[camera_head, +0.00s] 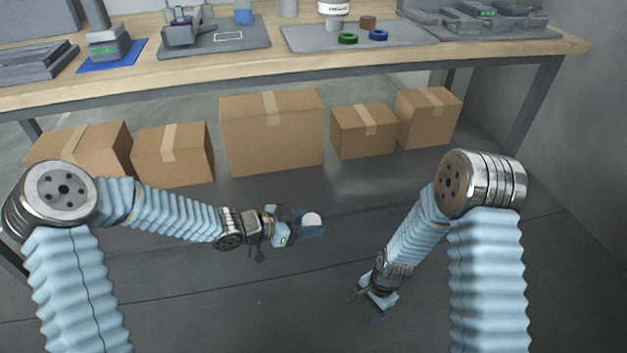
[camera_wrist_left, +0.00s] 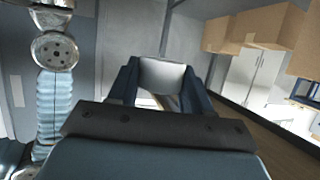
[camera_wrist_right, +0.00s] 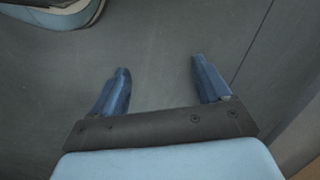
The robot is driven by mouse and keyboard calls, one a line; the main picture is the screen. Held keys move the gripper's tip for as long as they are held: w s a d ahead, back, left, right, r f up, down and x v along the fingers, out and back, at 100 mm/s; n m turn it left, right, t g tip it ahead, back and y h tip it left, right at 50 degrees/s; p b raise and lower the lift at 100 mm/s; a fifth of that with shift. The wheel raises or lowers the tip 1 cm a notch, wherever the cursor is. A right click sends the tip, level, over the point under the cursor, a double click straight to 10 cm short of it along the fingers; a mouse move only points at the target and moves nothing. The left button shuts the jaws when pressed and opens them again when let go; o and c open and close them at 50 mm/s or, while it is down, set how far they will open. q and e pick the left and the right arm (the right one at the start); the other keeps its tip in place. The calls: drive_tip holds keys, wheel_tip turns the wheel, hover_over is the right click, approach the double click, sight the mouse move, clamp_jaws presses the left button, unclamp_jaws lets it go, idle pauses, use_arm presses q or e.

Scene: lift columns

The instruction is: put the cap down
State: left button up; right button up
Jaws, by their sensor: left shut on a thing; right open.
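My left gripper (camera_head: 305,224) is shut on a white cap (camera_head: 312,219), held in the air over the floor, in front of the boxes and well short of the workbench. In the left wrist view the cap (camera_wrist_left: 163,76) sits between the two blue fingers, its pale side showing. My right gripper (camera_head: 372,306) hangs low over the floor, pointing down. In the right wrist view its fingers (camera_wrist_right: 160,88) are apart with nothing between them but grey floor beyond.
A wooden workbench (camera_head: 405,60) spans the back. A grey mat (camera_head: 300,38) on it carries a green ring (camera_head: 348,38), a blue ring (camera_head: 379,35), a brown piece (camera_head: 368,22) and a white-topped container (camera_head: 333,8). Several cardboard boxes (camera_head: 270,140) stand below the bench. The front floor is clear.

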drive_tip(key=w+r+m+h, duration=0.1)
drive_tip(key=w+r+m, duration=0.4)
drive_tip(key=w, duration=0.3)
drive_tip(key=m+g, duration=0.1)
drive_tip(key=m, duration=1.3)
approach(311, 220)
drive_tip(key=f, duration=0.6)
drive_tip(key=s+a+f, duration=0.1)
drive_tip(key=f, duration=0.2)
drive_tip(key=shift+s+f, duration=0.1)
drive_tip(key=shift+c, duration=0.2)
